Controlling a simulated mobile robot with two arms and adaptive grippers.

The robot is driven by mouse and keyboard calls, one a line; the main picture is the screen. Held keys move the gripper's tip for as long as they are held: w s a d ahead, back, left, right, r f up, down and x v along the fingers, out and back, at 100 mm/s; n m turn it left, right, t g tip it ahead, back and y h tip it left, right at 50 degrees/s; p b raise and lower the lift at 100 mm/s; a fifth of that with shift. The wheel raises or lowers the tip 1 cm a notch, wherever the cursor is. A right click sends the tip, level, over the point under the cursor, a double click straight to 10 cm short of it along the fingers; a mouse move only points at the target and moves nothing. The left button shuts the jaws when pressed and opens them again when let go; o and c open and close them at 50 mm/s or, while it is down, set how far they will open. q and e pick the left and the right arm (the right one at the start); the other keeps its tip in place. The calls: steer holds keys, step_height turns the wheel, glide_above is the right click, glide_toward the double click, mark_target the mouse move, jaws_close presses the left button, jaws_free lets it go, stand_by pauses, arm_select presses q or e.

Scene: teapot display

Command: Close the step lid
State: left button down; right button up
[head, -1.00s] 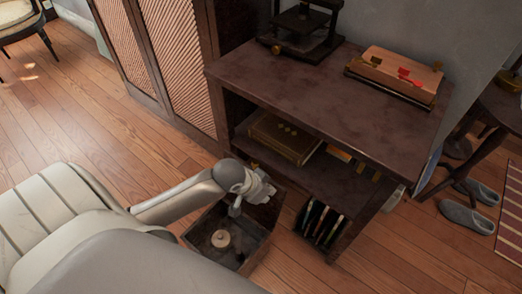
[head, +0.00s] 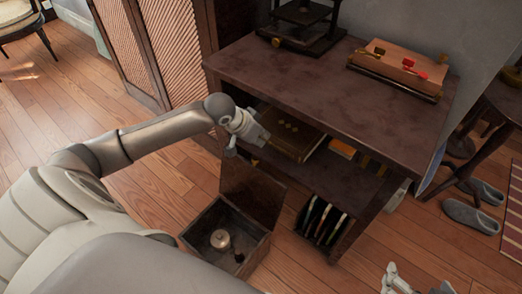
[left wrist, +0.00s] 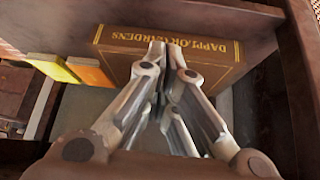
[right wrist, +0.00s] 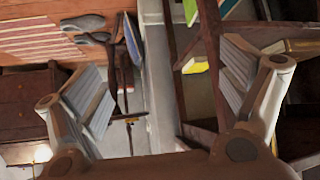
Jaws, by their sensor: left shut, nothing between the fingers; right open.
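A dark wooden box (head: 257,251) stands on the floor in front of the shelf table. Its hinged lid (head: 252,192) stands open, roughly upright, at the box's back side. A small round pale thing (head: 220,239) sits inside the box. My left gripper (head: 261,139) is shut and empty, above and behind the lid, by the shelf opening. In the left wrist view its closed fingertips (left wrist: 171,48) are in front of a brown book (left wrist: 190,50). My right gripper (head: 398,280) is low at the bottom right, open and empty; it also shows in the right wrist view (right wrist: 160,65).
The dark shelf table (head: 310,85) is close to my left arm. Its shelf holds the brown book (head: 290,140) and several smaller ones. Thin upright items (head: 322,220) stand beneath. A folding screen (head: 165,60) is behind on the left. Floor left of the box is clear.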

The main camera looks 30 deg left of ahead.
arm_select(q)
steer(key=b+x, duration=0.1)
steer(key=x, duration=0.2)
steer(key=shift+w+f, duration=0.15)
steer(key=shift+f, duration=0.15)
steer(key=b+x, duration=0.1)
steer(key=x, duration=0.2)
steer(key=shift+d+f+b, duration=0.1)
steer(key=shift+b, duration=0.25)
steer(key=shift+s+a+b, duration=0.15)
steer(key=shift+s+b, duration=0.05)
steer(key=shift+s, duration=0.35)
steer(key=shift+s+a+b, duration=0.15)
steer(key=shift+s, duration=0.4)
steer(key=shift+s+a, duration=0.15)
steer(key=shift+s, duration=0.6)
arm_select(e)
steer(key=w+a+r+t+y, duration=0.1)
steer(key=w+a+r+t, duration=0.1)
steer(key=r+t, duration=0.3)
steer(key=w+a+r+t+y, duration=0.2)
steer(key=w+r+t, duration=0.3)
steer(key=r, duration=0.5)
steer(key=shift+r, duration=0.35)
steer(key=shift+s+f, duration=0.1)
steer(key=shift+f, duration=0.05)
